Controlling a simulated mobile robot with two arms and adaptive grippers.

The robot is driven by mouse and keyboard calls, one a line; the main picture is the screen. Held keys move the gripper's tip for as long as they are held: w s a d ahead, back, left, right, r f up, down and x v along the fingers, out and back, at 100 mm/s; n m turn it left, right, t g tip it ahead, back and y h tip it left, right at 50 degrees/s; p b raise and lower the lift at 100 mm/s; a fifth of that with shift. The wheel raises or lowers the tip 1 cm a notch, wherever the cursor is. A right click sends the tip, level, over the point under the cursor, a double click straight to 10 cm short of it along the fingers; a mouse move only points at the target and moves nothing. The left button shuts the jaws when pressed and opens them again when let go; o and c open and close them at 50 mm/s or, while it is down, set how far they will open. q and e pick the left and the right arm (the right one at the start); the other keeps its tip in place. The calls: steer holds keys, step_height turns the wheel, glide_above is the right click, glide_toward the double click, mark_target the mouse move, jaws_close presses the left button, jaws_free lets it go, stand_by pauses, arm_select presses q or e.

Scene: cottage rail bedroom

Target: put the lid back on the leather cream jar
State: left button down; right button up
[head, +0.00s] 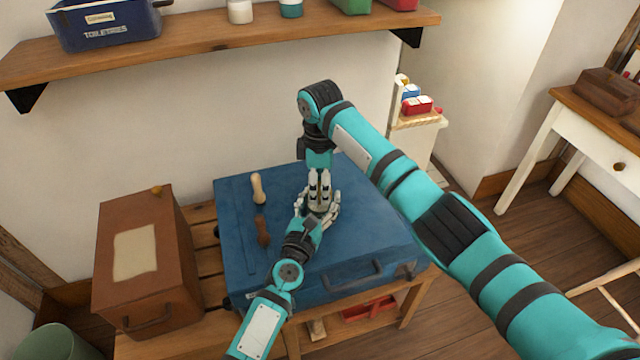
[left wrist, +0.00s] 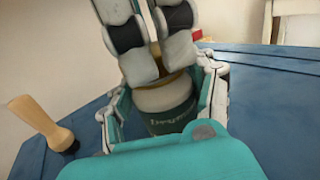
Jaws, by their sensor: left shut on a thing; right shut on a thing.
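The jar (left wrist: 165,118) is pale with a dark green lettered band and stands upright on the blue trunk (head: 365,235). My left gripper (head: 320,212) is shut around the jar's sides, which it mostly hides in the head view. My right gripper (head: 320,185) comes down from above, directly over the jar. Its pale fingers are shut on a small yellowish-brown piece, apparently the lid (left wrist: 156,50), mostly hidden between them. The fingertips are right at the jar's top. I cannot tell whether the lid touches the rim.
A brown box (head: 175,245) is at the left. A wall shelf (head: 210,35) holds a blue tin and jars. The trunk's right side is clear.

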steer(key=m, duration=0.5)
steer(key=shift+s, duration=0.1)
steer(key=m, duration=0.4)
steer(key=shift+a+m, duration=0.1)
steer(key=shift+m, duration=0.3)
steer(key=m, duration=0.4)
steer(key=shift+m, duration=0.3)
steer(key=m, duration=0.3)
steer(key=o, duration=1.3)
